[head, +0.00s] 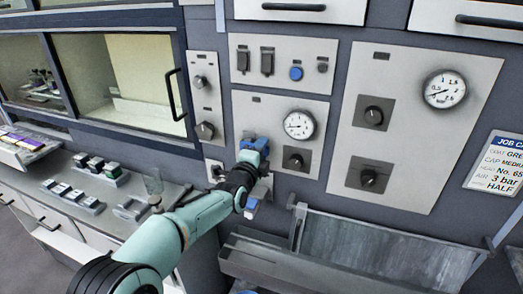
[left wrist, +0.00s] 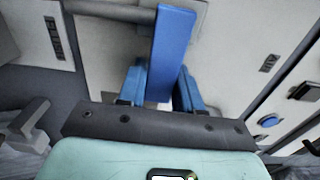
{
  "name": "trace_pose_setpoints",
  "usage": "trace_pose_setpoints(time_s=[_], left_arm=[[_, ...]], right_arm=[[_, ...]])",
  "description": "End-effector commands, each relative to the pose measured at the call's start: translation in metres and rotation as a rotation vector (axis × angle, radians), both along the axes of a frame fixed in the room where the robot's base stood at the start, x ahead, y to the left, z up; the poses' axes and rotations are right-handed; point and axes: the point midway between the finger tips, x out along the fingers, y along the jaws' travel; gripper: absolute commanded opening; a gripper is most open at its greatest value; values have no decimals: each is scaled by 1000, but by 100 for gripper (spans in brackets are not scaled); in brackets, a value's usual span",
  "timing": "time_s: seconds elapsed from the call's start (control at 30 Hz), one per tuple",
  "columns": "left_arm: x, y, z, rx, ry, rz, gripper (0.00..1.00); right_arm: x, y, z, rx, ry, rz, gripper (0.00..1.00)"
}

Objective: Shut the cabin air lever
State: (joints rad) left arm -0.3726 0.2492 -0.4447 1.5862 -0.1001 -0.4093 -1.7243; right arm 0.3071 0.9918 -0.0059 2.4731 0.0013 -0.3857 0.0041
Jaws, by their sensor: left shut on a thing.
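The cabin air lever (left wrist: 175,45) is a flat blue handle on a grey pipe, seen large in the left wrist view. My left gripper (left wrist: 158,92) has its two blue fingers on either side of the handle's lower end and is shut on it. In the head view my left gripper (head: 254,152) is at the wall panel, just left of and below the round gauge. There the gripper and wrist hide most of the lever, so its exact angle is hard to tell. My right gripper is not in view.
A panel with a gauge (head: 299,125) and knob (head: 295,159) is close right of my gripper. A blue-and-white piece (head: 251,208) shows below my wrist. A grey metal trough (head: 350,250) juts out at lower right. A glass-fronted cabin (head: 130,80) is at left, above a counter.

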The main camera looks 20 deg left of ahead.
Motion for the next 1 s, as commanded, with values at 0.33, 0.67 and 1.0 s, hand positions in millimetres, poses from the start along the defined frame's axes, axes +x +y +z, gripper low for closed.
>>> trace_pose_setpoints(time_s=[0.33, 0.67, 1.0], left_arm=[[0, 0, -1, 3, 1, 0, 55], [-16, -1, 0, -1, -1, 0, 55], [-87, -4, 0, -3, -1, 0, 55]], right_arm=[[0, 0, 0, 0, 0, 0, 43], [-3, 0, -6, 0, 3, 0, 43], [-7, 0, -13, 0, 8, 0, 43]])
